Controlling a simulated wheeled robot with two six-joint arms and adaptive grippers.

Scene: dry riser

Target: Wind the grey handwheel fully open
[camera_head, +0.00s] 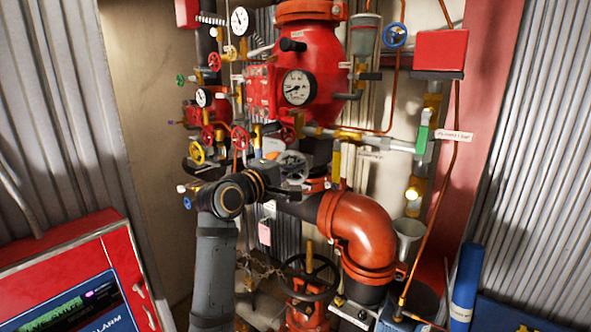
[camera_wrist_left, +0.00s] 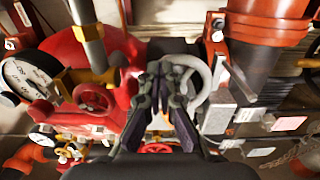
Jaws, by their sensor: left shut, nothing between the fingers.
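The grey handwheel (camera_head: 291,166) is in the middle of the head view, in front of the dark pipework below the red valve body. In the left wrist view its grey rim (camera_wrist_left: 204,99) shows just right of my fingers, partly hidden behind them. My left gripper (camera_head: 297,188) is at the lower side of the wheel in the head view. In the left wrist view the gripper (camera_wrist_left: 168,72) has its fingers together, with nothing between them. I cannot tell whether the fingers touch the rim. My right gripper is not in view.
A red valve body (camera_head: 317,60) with a gauge (camera_head: 298,87) stands above. Small red and yellow handwheels crowd the left. An orange pipe elbow (camera_head: 362,232) is at lower right, and a black handwheel (camera_head: 309,277) is below. A red alarm panel (camera_head: 60,270) is at lower left.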

